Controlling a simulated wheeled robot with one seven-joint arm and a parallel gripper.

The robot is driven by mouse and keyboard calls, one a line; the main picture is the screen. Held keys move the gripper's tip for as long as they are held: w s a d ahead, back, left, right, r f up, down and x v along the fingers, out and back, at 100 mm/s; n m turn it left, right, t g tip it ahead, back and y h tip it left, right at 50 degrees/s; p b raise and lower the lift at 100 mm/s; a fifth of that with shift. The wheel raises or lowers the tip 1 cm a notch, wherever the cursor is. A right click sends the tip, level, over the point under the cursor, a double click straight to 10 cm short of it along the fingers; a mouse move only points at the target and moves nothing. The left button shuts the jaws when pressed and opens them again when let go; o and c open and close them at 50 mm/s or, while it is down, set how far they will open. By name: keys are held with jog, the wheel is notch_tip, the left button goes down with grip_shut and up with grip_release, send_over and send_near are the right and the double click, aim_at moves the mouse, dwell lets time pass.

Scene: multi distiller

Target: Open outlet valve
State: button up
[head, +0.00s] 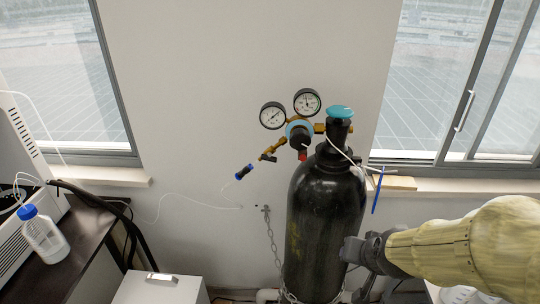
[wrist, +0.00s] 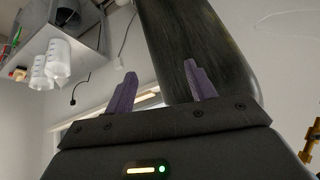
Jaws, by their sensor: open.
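A black gas cylinder (head: 325,215) stands upright against the wall, with a cyan knob (head: 340,112) on top. A brass regulator with a light-blue ring (head: 299,128) is fixed to its neck. The small brass valve with a dark handle (head: 268,157), on the regulator's lower left, appears to be the outlet valve; its setting is too small to tell. My gripper (head: 358,251) is low at the cylinder's right side, well below the regulator. In the wrist view, my gripper (wrist: 160,72) has its purple fingers apart and empty, with the cylinder (wrist: 195,45) beyond them.
Two round gauges (head: 289,110) top the regulator. A chain (head: 271,240) runs by the cylinder. A blue T-shaped tool (head: 377,190) hangs near the right sill. A white box (head: 160,289) stands at lower left; the wall left of the regulator is clear.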

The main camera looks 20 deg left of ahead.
jog(key=w+a+r+t+y+b, duration=0.2)
jog(key=w+a+r+t, duration=0.1)
jog(key=a, duration=0.5)
jog(key=m+t+b, duration=0.4)
jog(key=m+t, duration=0.2)
jog(key=t, duration=0.2)
send_near(269, 156)
jog(key=v, duration=0.4)
jog(key=shift+d+f, duration=0.2)
jog(key=shift+f, duration=0.05)
jog(key=shift+y, duration=0.4)
jog(key=p+x, duration=0.3)
jog(key=x, duration=1.4)
jog(key=shift+w+f, duration=0.2)
jog(key=shift+w, duration=0.1)
jog(key=c, duration=0.9)
